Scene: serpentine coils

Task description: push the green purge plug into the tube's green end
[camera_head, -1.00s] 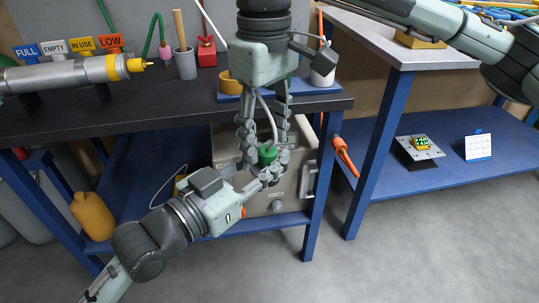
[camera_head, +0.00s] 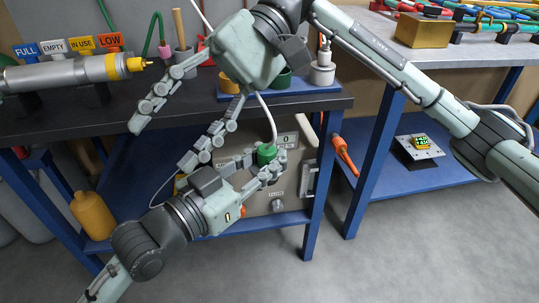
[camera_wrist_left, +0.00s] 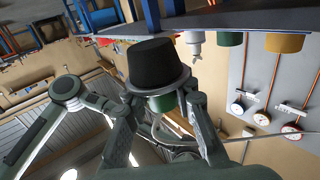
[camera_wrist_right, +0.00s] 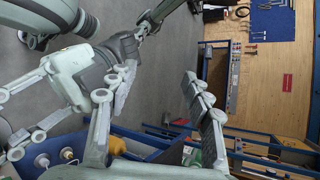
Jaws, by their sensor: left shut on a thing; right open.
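The green purge plug (camera_head: 267,154) is held between the fingers of my left gripper (camera_head: 268,168), in front of the bench's edge. A thin white hose rises from it. In the left wrist view its black tapered nose (camera_wrist_left: 157,65) and green body (camera_wrist_left: 163,103) show between the fingers. The silver tube (camera_head: 60,75) lies on the bench at left, with a yellow end at its right. A sliver of green (camera_head: 2,90) at the picture's left edge appears to be its green end, mostly cut off. My right gripper (camera_head: 163,145) is open and empty, left of the plug.
A blue tray (camera_head: 300,99) with pots stands at the bench's right edge. A grey cup (camera_head: 184,60) with a stick stands behind. State signs (camera_head: 80,43) stand behind the tube. A yellow bottle (camera_head: 92,215) and a grey panel box (camera_head: 285,190) sit below the bench.

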